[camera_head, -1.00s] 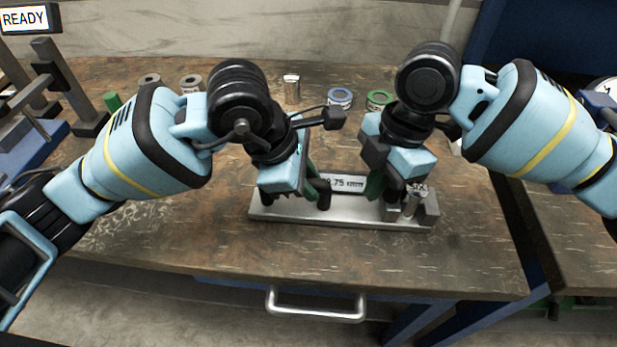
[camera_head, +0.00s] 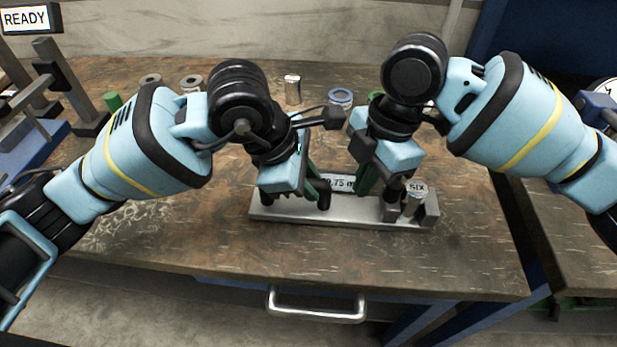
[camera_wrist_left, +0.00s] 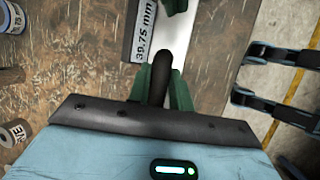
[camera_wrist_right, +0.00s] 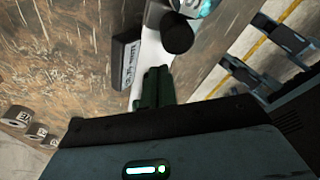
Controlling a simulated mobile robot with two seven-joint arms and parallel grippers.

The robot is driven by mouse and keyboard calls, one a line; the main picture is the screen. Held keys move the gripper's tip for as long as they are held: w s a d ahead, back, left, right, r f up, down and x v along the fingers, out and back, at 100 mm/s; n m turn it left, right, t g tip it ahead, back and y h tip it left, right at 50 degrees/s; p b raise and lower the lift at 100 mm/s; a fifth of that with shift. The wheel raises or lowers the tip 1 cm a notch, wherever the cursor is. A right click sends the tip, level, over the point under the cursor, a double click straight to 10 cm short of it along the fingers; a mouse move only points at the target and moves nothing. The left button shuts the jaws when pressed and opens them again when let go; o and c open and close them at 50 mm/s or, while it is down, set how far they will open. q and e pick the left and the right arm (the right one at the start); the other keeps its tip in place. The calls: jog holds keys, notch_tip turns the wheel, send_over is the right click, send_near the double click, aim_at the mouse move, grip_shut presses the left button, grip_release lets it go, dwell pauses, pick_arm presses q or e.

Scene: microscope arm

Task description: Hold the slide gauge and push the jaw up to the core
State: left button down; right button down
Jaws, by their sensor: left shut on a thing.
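The slide gauge (camera_head: 290,211) is a long silver bar on the bench, with a display plate (camera_wrist_left: 144,30) reading 39.75 mm. My left gripper (camera_head: 317,187) is shut on the gauge's dark upright handle (camera_wrist_left: 161,75), left of the display. The dark jaw (camera_head: 393,209) stands near the gauge's right end; its rounded dark top shows in the right wrist view (camera_wrist_right: 178,34). The silver core marked SIX (camera_head: 414,203) stands upright just right of it; a gap cannot be made out. My right gripper (camera_head: 367,181) has its green fingers together, empty, left of the jaw; contact is unclear.
Several ring and cylinder pieces stand behind the gauge, among them a silver cylinder (camera_head: 292,89) and a blue-topped ring (camera_head: 340,97). A stand (camera_head: 80,95) is at the left, below a READY sign (camera_head: 27,19). The bench front is clear.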

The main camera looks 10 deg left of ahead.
notch_tip(320, 180, up, 6)
dwell(0.8)
pick_arm(q)
jog(key=c, duration=1.2)
grip_release()
jog(key=shift+o, duration=0.2)
jog(key=shift+r, duration=0.1)
jog(key=v, duration=1.2)
jog(key=shift+d, duration=0.1)
